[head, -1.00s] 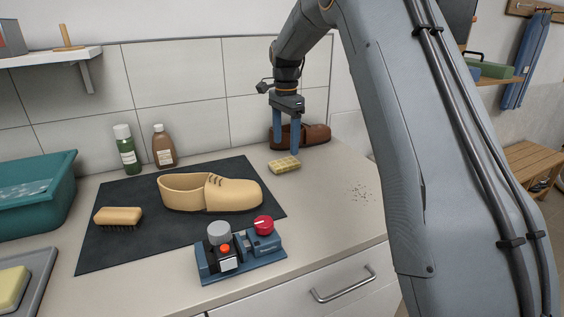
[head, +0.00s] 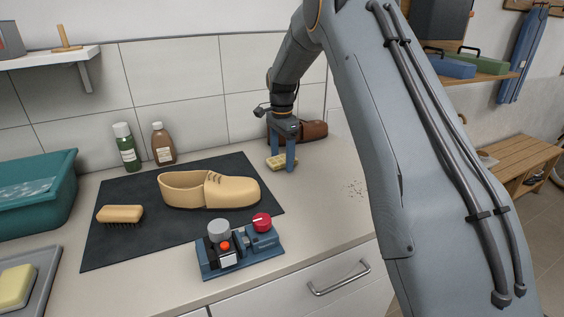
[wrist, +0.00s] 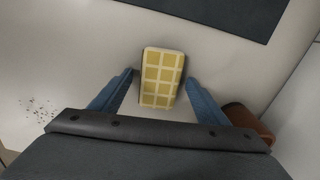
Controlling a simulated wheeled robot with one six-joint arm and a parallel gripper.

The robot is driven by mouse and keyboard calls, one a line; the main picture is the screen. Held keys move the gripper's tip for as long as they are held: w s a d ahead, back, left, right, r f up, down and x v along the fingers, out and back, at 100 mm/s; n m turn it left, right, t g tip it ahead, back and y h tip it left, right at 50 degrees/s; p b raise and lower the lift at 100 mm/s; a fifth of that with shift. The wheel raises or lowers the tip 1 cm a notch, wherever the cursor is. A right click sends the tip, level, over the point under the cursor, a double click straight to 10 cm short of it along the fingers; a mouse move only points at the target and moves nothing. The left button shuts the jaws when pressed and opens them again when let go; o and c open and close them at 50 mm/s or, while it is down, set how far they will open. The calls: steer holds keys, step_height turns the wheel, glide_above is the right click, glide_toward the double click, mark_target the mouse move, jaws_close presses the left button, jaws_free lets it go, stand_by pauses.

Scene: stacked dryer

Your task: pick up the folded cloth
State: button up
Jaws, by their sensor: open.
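The folded cloth (head: 277,162) is a small yellow checked block lying on the counter, just right of the dark mat. In the wrist view the cloth (wrist: 162,78) lies lengthwise between my two blue fingers, with a gap on each side. My gripper (head: 283,168) is open and points down at the cloth; its fingers partly hide it in the head view. In the wrist view the fingertips of my gripper (wrist: 160,76) flank the cloth. I cannot tell exactly how high the tips are above the counter.
A brown shoe (head: 313,131) stands close behind my gripper, and also shows in the wrist view (wrist: 245,118). A tan shoe (head: 232,190) and a brush (head: 120,214) are on the dark mat (head: 150,245). A blue device (head: 238,257) stands in front. Crumbs (head: 355,188) lie to the right.

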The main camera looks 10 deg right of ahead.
mark_target(282, 158)
steer(key=c, duration=1.1)
steer(key=shift+r, duration=0.1)
steer(key=shift+c, duration=0.2)
step_height(282, 158, up, 10)
steer(key=b, duration=0.2)
